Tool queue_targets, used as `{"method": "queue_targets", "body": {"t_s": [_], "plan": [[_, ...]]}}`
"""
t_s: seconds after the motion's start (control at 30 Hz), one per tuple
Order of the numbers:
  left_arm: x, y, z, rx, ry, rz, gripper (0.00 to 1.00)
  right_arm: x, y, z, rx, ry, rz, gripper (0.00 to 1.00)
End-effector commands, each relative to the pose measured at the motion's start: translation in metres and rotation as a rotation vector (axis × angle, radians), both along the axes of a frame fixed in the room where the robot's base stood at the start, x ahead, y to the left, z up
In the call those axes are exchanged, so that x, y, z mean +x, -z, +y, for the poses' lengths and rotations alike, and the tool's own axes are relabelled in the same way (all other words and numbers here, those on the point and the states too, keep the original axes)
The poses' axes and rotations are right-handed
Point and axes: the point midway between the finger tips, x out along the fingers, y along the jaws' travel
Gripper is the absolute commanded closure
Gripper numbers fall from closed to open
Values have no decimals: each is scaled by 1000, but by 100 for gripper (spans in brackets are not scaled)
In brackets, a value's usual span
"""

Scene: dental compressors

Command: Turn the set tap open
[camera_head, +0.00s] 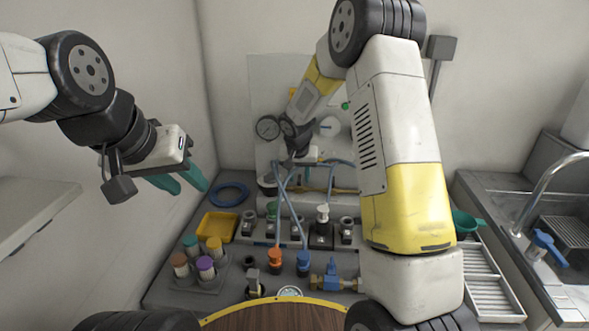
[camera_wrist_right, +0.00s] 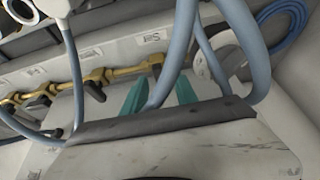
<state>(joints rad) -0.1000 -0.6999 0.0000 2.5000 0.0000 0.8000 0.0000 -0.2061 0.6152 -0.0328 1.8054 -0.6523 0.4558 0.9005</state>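In the right wrist view a brass pipe with small taps (camera_wrist_right: 96,84) runs along a pale panel. A label that seems to read "Set" (camera_wrist_right: 153,38) sits above its right end; the tap nearest that label is partly hidden by a hose. My right gripper (camera_wrist_right: 160,95) has its two teal fingers apart below that end, with a blue-grey hose (camera_wrist_right: 178,55) crossing near them. No tap is visibly between the fingers. In the head view my right gripper (camera_head: 306,172) is at the back panel, largely hidden by hoses. My left gripper (camera_head: 183,180) is open and empty at left.
Blue-grey hoses (camera_head: 284,200) hang around my right gripper. A pressure gauge (camera_head: 267,127) is on the panel. Bottles (camera_head: 206,267), a yellow tray (camera_head: 218,226) and fittings with orange and blue caps (camera_head: 275,257) crowd the bench. A sink tap (camera_head: 545,165) is at right.

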Motion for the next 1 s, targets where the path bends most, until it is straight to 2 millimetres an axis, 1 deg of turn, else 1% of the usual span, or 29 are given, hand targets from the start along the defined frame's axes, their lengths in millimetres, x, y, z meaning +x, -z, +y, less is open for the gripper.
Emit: {"method": "queue_targets", "body": {"t_s": [0.13,0.27,0.3,0.33,0.73,0.87,1.0], "plan": [[0,0,0,0,0,0,64,0,0,0,0,0,0,65],[0,0,0,0,0,0,64,0,0,0,0,0,0,91],[0,0,0,0,0,0,64,0,0,0,0,0,0,99],[0,0,0,0,0,0,64,0,0,0,0,0,0,100],[0,0,0,0,0,0,64,0,0,-1,1,-30,1,100],[0,0,0,0,0,0,64,0,0,-2,2,-86,0,100],[0,0,0,0,0,0,64,0,0,-4,3,-180,1,100]]}}
